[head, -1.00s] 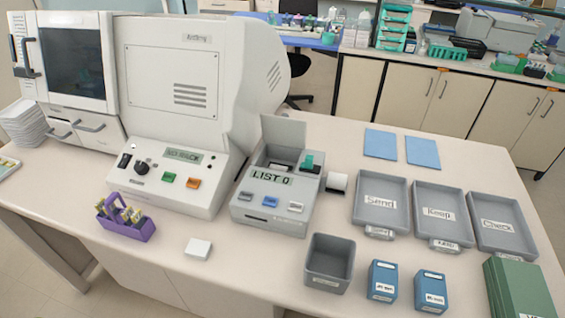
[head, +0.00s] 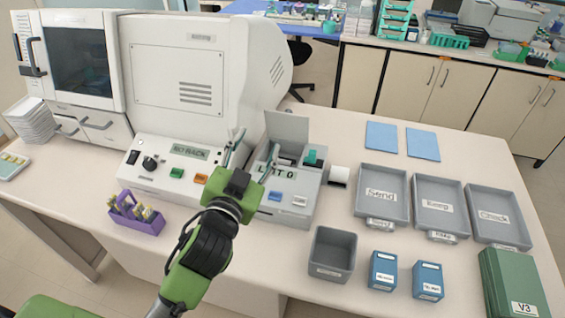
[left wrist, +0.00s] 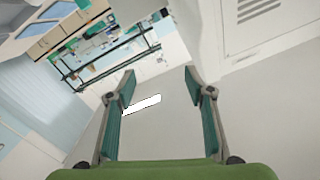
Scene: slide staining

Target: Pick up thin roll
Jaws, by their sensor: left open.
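A small white roll (head: 339,175) is at the right side of the grey printer (head: 298,205), whose lid (head: 287,127) stands up. I cannot tell whether it is the thin roll; no other roll shows clearly. My left gripper (head: 253,150) is open in front of the printer and left of the roll, apart from it, and hides part of the printer. In the left wrist view the fingers (left wrist: 159,80) are spread with nothing held. A small white patch (left wrist: 142,104) shows between them; I cannot tell what it is. My right gripper is not in view.
A large white machine (head: 185,75) stands left of the printer. A purple rack (head: 138,222), a grey bin (head: 332,254), blue boxes (head: 383,270) and a green box (head: 510,280) are along the front. Grey trays (head: 381,166) are at the right, near blue sheets (head: 382,136).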

